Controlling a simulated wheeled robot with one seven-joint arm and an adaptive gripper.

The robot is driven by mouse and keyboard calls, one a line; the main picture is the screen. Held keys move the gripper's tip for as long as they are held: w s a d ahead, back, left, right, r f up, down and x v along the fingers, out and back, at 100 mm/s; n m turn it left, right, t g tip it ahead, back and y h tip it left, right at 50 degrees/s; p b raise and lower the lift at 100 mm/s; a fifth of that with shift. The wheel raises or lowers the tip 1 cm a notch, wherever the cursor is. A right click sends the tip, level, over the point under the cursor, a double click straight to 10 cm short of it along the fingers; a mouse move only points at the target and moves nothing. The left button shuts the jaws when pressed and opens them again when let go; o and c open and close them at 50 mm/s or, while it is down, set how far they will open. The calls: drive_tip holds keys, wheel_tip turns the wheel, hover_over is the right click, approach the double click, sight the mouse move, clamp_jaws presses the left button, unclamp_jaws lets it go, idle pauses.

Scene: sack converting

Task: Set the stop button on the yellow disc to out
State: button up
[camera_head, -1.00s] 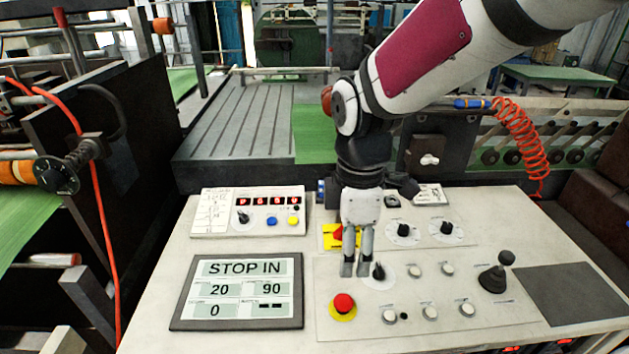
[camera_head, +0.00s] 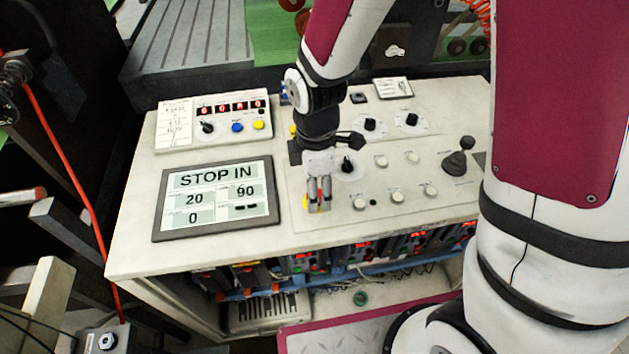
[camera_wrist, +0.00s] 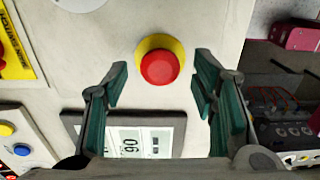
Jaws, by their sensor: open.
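The red stop button (camera_wrist: 160,68) sits on its yellow disc (camera_wrist: 176,44) on the console's front panel. In the wrist view it lies between and just beyond the fingertips of my open gripper (camera_wrist: 160,80), apart from both fingers. In the head view my gripper (camera_head: 318,205) is over the button, and only slivers of red and of the yellow disc (camera_head: 306,203) show around the fingers. The display (camera_head: 215,197) reads STOP IN, with 20, 90 and 0 below.
A black selector knob (camera_head: 347,165) stands close behind my gripper. Several white buttons (camera_head: 397,196) and a black joystick (camera_head: 458,158) are to the right. A small panel with a red readout (camera_head: 213,120) stands at back left. The console's front edge is near.

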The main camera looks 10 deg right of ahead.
drive_tip(key=shift+f, duration=0.2)
drive_tip(key=shift+c, duration=0.2)
clamp_jaws()
drive_tip(key=shift+r+p, duration=0.4)
drive_tip(key=shift+r, duration=0.2)
drive_tip(key=shift+o, duration=0.2)
unclamp_jaws()
drive_tip(key=shift+r, duration=0.1)
wheel_tip(320, 180, up, 12)
